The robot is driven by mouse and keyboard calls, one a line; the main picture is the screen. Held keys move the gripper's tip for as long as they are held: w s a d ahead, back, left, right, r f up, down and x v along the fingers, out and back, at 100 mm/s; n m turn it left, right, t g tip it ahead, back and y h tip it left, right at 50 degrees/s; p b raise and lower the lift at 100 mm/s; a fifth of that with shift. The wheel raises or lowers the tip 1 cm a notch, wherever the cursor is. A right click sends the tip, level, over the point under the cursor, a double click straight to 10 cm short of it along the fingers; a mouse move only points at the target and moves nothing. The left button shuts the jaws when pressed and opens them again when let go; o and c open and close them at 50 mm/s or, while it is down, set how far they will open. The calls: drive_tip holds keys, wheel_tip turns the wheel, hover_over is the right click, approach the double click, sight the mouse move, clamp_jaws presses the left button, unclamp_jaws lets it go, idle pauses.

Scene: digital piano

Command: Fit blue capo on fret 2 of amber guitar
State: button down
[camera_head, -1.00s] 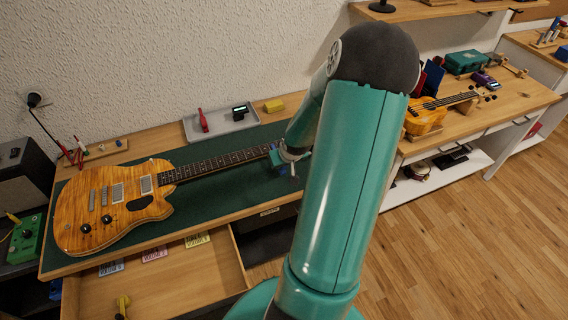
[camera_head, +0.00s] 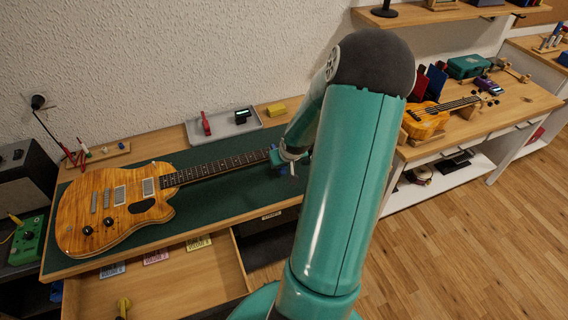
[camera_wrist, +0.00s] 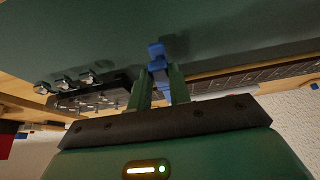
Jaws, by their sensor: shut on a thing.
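The amber guitar (camera_head: 98,215) lies on the green mat (camera_head: 222,210), its neck (camera_head: 222,166) pointing right toward my gripper. My gripper (camera_head: 288,158) is at the headstock end of the neck, partly hidden by my arm. In the wrist view my gripper (camera_wrist: 158,88) is shut on the blue capo (camera_wrist: 157,58), which sticks out past the fingertips against the green mat. The dark headstock (camera_wrist: 95,98) with its tuners shows left of the fingers and the fretted neck (camera_wrist: 265,76) shows right. I cannot tell whether the capo touches or surrounds the neck.
A grey tray (camera_head: 222,131) with a red item and a dark device stands behind the neck, beside a yellow block (camera_head: 276,110). An open drawer (camera_head: 175,280) is below the bench front. A small ukulele-like instrument (camera_head: 425,122) rests on the right bench.

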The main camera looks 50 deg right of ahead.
drive_tip(key=shift+w+d, duration=0.3)
drive_tip(key=shift+w, duration=0.25)
drive_tip(key=c, duration=1.2)
unclamp_jaws()
drive_tip(key=shift+r, duration=0.1)
drive_tip(key=shift+v, duration=2.4)
drive_tip(key=shift+a+r, duration=0.1)
drive_tip(key=shift+r, duration=0.05)
